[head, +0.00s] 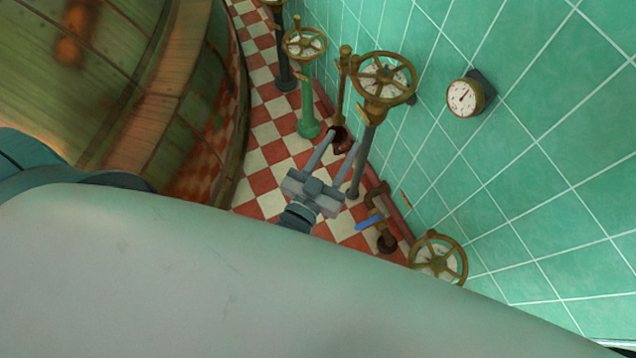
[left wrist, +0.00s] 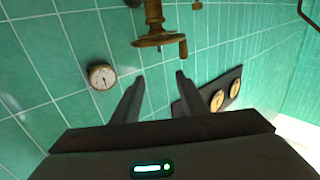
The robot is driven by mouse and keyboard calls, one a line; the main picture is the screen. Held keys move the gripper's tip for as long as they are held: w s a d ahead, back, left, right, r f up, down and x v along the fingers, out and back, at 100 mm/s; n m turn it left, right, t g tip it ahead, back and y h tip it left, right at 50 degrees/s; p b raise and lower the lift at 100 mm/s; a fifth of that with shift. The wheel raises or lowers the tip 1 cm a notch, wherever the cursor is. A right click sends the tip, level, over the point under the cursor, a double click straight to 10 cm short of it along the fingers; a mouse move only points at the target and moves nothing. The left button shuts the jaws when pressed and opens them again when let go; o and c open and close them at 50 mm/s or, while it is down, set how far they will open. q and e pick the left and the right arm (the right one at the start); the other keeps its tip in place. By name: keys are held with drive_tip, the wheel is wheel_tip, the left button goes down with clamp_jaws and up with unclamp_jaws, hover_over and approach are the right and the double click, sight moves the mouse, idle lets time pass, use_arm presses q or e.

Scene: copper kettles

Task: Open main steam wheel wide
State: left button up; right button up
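Several brass handwheels stand along the tiled wall, and I cannot tell from any label which is the main steam wheel. The largest-looking wheel (head: 383,98) tops a grey post, with a pale dial under its spokes. A smaller wheel (head: 304,44) tops a green post, and another wheel (head: 438,260) is low at the right. My left gripper (head: 340,146) is open and empty, with its fingers apart beside the grey post in the head view. In the left wrist view, a brass wheel with a side knob (left wrist: 160,41) shows nearly edge-on beyond the open fingertips (left wrist: 158,80). My right gripper is not in view.
A round gauge (head: 464,97) is on the green tiled wall, and shows in the left wrist view (left wrist: 102,77). A copper kettle (head: 90,75) fills the left. A pipe with a blue lever (head: 369,222) is near the floor. Checkered floor (head: 262,165) lies between kettle and wall.

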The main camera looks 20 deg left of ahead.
use_arm(q)
drive_tip(key=s+a+b, duration=0.1)
drive_tip(key=s+b, duration=0.2)
drive_tip(key=s, duration=0.7)
drive_tip(key=shift+a, duration=0.2)
drive_tip(key=shift+w, duration=0.1)
